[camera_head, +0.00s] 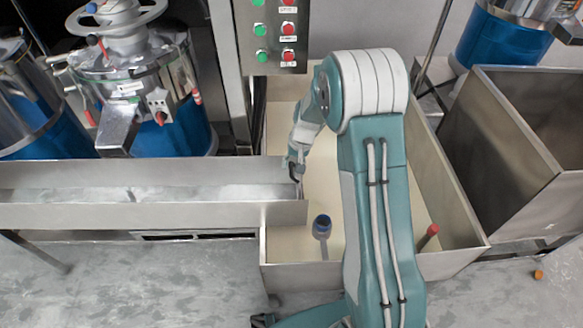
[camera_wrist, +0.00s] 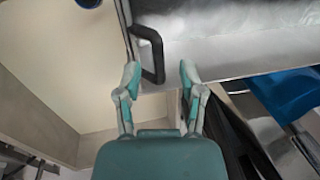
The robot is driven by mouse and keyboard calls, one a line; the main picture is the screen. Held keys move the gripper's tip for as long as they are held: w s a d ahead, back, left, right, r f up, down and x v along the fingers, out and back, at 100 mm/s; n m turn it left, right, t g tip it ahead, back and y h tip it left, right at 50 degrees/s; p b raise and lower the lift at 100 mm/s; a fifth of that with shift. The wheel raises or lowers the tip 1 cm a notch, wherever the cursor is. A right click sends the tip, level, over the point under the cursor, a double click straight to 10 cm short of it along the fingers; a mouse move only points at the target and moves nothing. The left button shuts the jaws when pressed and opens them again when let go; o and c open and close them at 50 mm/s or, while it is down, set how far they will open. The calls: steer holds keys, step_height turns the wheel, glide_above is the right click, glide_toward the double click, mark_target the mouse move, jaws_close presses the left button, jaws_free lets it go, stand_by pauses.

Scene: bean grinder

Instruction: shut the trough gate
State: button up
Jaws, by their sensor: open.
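The long metal trough (camera_head: 130,213) runs in from the left and ends over a pale-floored bin. It also shows in the wrist view (camera_wrist: 220,45). At its end is the gate (camera_wrist: 125,28), seen as a thin metal edge, with a black bar handle (camera_wrist: 150,45). How far the gate stands open I cannot tell. My gripper (camera_wrist: 159,75) is open, with the handle's lower end between its two fingertips; I cannot make out contact. In the head view my gripper (camera_head: 296,165) is at the trough's end, small and partly hidden by my wrist.
A button panel (camera_head: 274,38) stands behind. A blue grinder (camera_head: 170,135) stands behind the trough. An empty metal bin (camera_head: 505,150) is at right.

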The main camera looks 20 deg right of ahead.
steer(key=shift+x, duration=0.95)
steer(key=shift+d, duration=0.1)
jaws_close()
steer(key=shift+f, duration=0.1)
steer(key=shift+d+x, duration=0.2)
steer(key=shift+x, duration=0.65)
steer(key=shift+d+x, duration=0.15)
steer(key=shift+x, duration=0.7)
steer(key=shift+d+x, duration=0.2)
steer(key=shift+x, duration=0.65)
steer(key=shift+s+f, duration=0.15)
jaws_free()
steer(key=shift+a, duration=0.1)
